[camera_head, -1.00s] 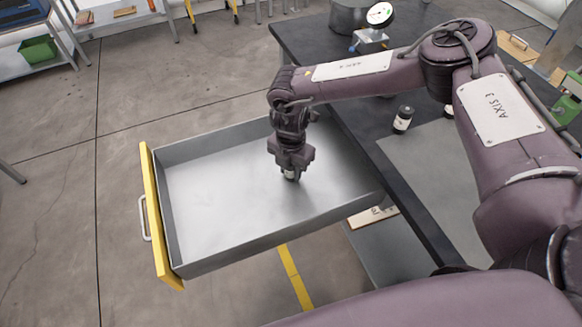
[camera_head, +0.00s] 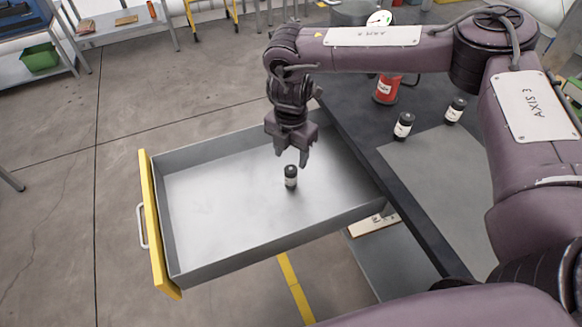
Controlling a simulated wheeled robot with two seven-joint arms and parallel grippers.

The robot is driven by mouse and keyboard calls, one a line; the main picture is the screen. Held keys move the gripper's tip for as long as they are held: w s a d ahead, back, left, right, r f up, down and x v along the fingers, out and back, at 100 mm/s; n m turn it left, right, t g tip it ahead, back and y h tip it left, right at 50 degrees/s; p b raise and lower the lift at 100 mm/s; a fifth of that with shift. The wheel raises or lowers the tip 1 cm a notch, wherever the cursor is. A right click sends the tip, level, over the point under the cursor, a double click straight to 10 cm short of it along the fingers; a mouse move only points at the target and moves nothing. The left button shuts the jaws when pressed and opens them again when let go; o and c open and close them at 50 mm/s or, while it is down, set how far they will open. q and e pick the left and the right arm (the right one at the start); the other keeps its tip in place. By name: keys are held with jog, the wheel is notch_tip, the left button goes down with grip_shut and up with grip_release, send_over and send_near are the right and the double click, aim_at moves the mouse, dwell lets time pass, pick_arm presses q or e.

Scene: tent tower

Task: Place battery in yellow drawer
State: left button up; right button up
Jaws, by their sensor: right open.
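A small black battery (camera_head: 290,178) with a white label stands upright on the floor of the open drawer. The drawer (camera_head: 215,215) is grey metal with a yellow front (camera_head: 158,225) and a pale handle, pulled out to the left of the table. My right gripper (camera_head: 291,160) is open just above and around the top of the battery, with its fingers apart; whether a finger touches it I cannot tell. Two more batteries stand on the table, one nearer (camera_head: 403,126) and one farther right (camera_head: 454,110). My left gripper is not in view.
The dark table (camera_head: 350,130) borders the drawer on the right, with a grey mat (camera_head: 440,175) on it. The rest of the drawer floor is clear.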

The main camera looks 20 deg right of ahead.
jog(key=shift+r, duration=1.45)
